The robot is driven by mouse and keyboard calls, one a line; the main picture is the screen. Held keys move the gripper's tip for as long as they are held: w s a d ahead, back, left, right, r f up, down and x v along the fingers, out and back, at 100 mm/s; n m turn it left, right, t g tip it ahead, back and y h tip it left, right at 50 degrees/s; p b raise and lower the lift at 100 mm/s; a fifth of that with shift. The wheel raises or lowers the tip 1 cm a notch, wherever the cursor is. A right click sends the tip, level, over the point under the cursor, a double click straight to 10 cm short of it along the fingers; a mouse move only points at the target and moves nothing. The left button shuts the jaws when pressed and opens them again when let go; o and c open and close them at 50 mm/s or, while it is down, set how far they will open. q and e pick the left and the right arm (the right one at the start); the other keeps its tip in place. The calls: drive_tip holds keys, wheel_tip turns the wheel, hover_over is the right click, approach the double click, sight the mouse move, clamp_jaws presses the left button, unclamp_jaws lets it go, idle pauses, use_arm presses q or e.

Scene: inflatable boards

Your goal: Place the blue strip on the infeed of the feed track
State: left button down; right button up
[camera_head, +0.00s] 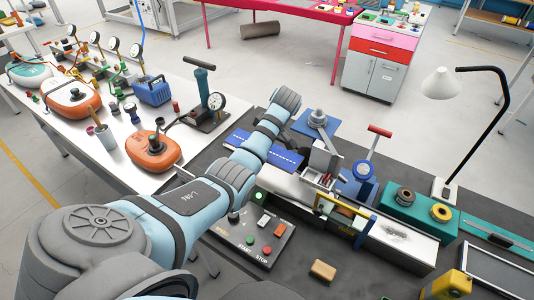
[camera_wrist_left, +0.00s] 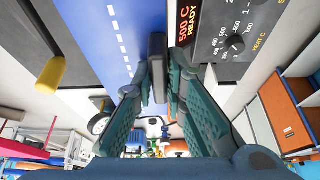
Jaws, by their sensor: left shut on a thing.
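The blue strip (camera_head: 240,138) with a white dashed line lies across under my left wrist in the head view, showing on both sides of the arm. In the left wrist view the strip (camera_wrist_left: 130,25) runs up from the fingers to the top edge. My left gripper (camera_wrist_left: 158,78) is shut on it, with a dark grey piece between the fingertips; the exact contact is hard to see. The head view hides the fingers behind the wrist. The feed track (camera_head: 405,243) is a pale metal bed at the right, with its near-left end (camera_head: 280,184) beside my arm. My right gripper is not in view.
A control box (camera_head: 255,245) with START and STOP buttons stands before the track. A small gantry (camera_head: 345,215) spans the track. A blue clamp-like tool (camera_head: 360,180) and teal block (camera_head: 420,212) stand behind. An orange inflatable (camera_head: 153,152) lies left. A tan block (camera_head: 323,270) lies in front.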

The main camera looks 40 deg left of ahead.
use_arm(q)
drive_tip(key=b, duration=0.6)
hover_over(261, 178)
drive_tip(key=f, duration=0.8)
drive_tip(key=shift+w+a, duration=0.15)
drive_tip(key=shift+w, duration=0.1)
drive_tip(key=f+b, duration=0.1)
drive_tip(key=b, duration=0.1)
drive_tip(key=f+b, duration=0.1)
drive_tip(key=f, duration=0.1)
drive_tip(key=shift+s+f+b, duration=0.1)
drive_tip(key=shift+s+b, duration=0.25)
drive_tip(key=shift+w+r, duration=0.1)
drive_tip(key=shift+r, duration=0.1)
drive_tip(key=shift+f, duration=0.15)
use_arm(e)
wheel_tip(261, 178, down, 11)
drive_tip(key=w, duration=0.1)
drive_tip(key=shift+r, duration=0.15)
use_arm(q)
drive_tip(key=c, duration=1.6)
unclamp_jaws()
drive_tip(key=shift+c, duration=0.2)
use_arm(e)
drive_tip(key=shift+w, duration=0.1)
